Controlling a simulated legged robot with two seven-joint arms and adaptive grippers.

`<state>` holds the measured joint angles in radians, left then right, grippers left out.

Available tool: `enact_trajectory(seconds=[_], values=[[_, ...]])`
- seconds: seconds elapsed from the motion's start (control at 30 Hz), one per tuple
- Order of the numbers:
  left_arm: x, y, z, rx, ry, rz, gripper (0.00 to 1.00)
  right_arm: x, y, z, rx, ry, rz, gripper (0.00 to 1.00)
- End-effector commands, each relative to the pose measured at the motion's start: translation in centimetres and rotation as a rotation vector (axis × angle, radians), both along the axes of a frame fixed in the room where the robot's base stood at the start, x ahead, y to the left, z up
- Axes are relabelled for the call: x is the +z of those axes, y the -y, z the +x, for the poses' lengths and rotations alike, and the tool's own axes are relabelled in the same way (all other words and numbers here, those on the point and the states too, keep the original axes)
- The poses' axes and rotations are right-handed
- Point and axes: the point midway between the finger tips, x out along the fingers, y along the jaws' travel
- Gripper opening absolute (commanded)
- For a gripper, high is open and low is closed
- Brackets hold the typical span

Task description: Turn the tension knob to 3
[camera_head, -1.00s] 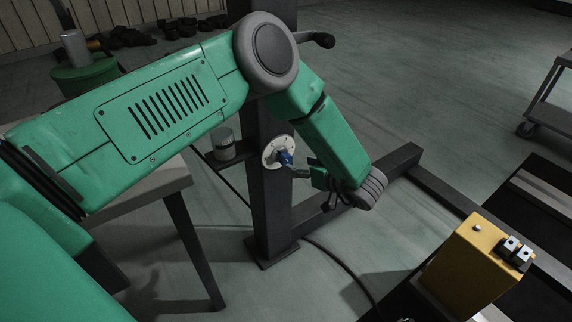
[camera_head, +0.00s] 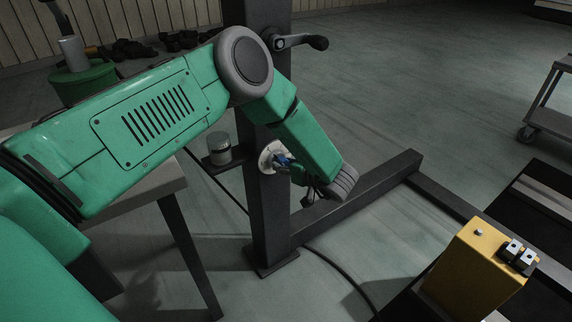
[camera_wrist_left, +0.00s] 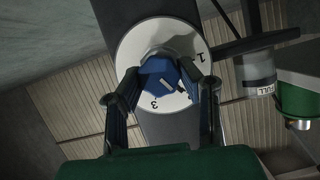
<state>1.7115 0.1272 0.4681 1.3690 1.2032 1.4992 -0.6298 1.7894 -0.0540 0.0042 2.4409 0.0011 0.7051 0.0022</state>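The tension knob (camera_wrist_left: 160,76) is blue and sits on a round white dial plate (camera_wrist_left: 128,47), which is fixed to a dark upright post (camera_head: 268,210). In the wrist view the dial shows a 1 at upper right and a 3 below the knob; another mark between them is partly covered. A small pale mark is on the knob, but I cannot tell exactly where it points. My left gripper (camera_wrist_left: 160,80) has its fingers apart on either side of the knob; whether they touch it is unclear. In the head view the left gripper (camera_head: 290,170) partly hides the knob. My right gripper is out of view.
A jar (camera_head: 219,150) stands on a small shelf left of the post. A black lever handle (camera_head: 305,42) sticks out above the dial. A yellow box (camera_head: 470,270) is at lower right, and a grey table (camera_head: 150,200) at left. Open floor lies behind the post.

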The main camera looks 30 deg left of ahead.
Motion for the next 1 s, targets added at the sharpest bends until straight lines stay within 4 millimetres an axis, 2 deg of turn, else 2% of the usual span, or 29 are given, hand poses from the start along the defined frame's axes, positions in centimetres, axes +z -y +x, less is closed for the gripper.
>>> enact_trajectory(seconds=[0.27, 0.47, 0.77, 1.0], values=[[0.1, 0.1, 0.3, -0.005, -0.01, 0.002, 0.03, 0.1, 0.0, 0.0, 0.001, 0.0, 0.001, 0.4], [0.1, 0.1, 0.4, -0.005, -0.082, 0.034, 0.03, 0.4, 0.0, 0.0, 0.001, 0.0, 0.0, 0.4], [-0.1, 0.0, 0.6, -0.004, -0.302, 0.126, 0.03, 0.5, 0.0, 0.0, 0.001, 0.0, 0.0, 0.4], [-0.3, 0.0, 0.7, -0.002, -0.513, 0.214, 0.03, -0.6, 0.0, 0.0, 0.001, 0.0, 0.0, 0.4]])
